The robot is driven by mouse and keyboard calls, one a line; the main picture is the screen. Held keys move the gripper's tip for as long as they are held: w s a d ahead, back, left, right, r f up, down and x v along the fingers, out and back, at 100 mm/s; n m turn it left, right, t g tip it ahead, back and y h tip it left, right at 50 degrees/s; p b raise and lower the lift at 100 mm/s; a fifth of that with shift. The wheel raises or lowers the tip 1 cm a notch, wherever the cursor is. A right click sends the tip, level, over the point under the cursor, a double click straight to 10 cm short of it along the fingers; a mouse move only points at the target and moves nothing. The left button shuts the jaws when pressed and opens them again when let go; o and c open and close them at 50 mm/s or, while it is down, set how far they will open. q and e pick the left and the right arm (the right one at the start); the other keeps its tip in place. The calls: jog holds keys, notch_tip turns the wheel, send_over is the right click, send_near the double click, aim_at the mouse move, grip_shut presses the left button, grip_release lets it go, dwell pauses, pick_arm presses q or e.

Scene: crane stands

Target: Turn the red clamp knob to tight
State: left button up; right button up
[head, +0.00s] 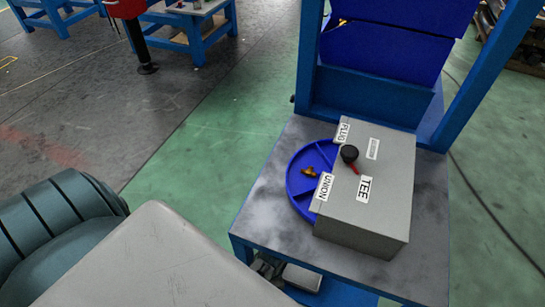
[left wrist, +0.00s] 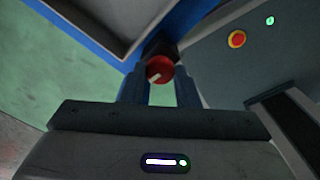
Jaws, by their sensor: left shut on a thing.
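The red clamp knob (left wrist: 160,68) shows in the left wrist view, with a pale pointer mark on its face slanting to the lower left. It sits at the end of a dark mount below a grey tray-like edge. My left gripper (left wrist: 161,80) is shut on the knob, one finger on each side of it. The knob and the left gripper do not show in the head view. My right gripper is in neither view.
A red button on a yellow ring (left wrist: 237,39) and a green light (left wrist: 269,20) are on a grey panel at the right. In the head view, a grey box (head: 372,220) with a black dial (head: 349,153) stands partly over a blue divided tray (head: 299,186) on a metal table (head: 262,215).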

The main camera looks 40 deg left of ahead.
pick_arm(q)
jog(key=shift+r, duration=0.1)
jog(key=shift+r+m+p, duration=0.15)
jog(key=shift+m+p, duration=0.95)
jog(key=shift+p, duration=0.05)
jog(key=m+p, duration=0.3)
jog(key=m, duration=0.1)
jog(key=m+p, duration=0.2)
jog(key=m, duration=0.3)
jog(key=shift+p, duration=0.3)
jog(key=shift+f+m+p, duration=0.2)
jog(key=shift+m+p, duration=0.45)
jog(key=shift+m, duration=1.15)
jog(key=o, duration=1)
